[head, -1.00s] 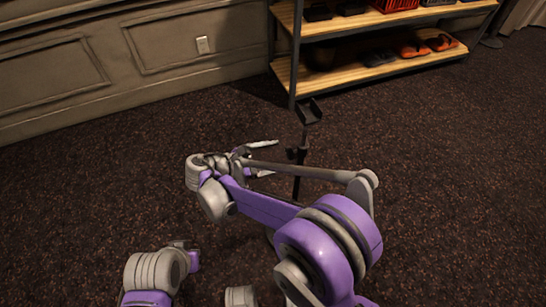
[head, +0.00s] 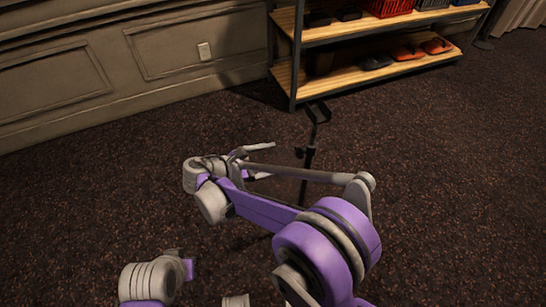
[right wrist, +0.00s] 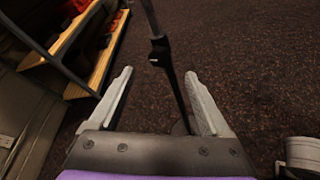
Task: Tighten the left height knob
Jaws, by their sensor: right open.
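A thin dark stand (head: 309,160) stands on the carpet, with a flat holder (head: 320,112) at its top. A dark clamp or knob (head: 299,152) sticks out from the pole toward the left. My right gripper (head: 268,160) is open and empty, just left of the pole at about knob height. In the right wrist view, the pole and the dark knob part (right wrist: 160,50) show between and beyond the fingertips of the gripper (right wrist: 159,73), with no visible contact. The stand's lower part is hidden behind my right arm. My left gripper is not in view.
A metal-framed shelf (head: 292,60) with wooden boards, dark and orange items and a red crate (head: 388,7) stands behind the stand. A panelled wall (head: 90,75) runs along the back left. The carpet (head: 450,180) to the right is clear.

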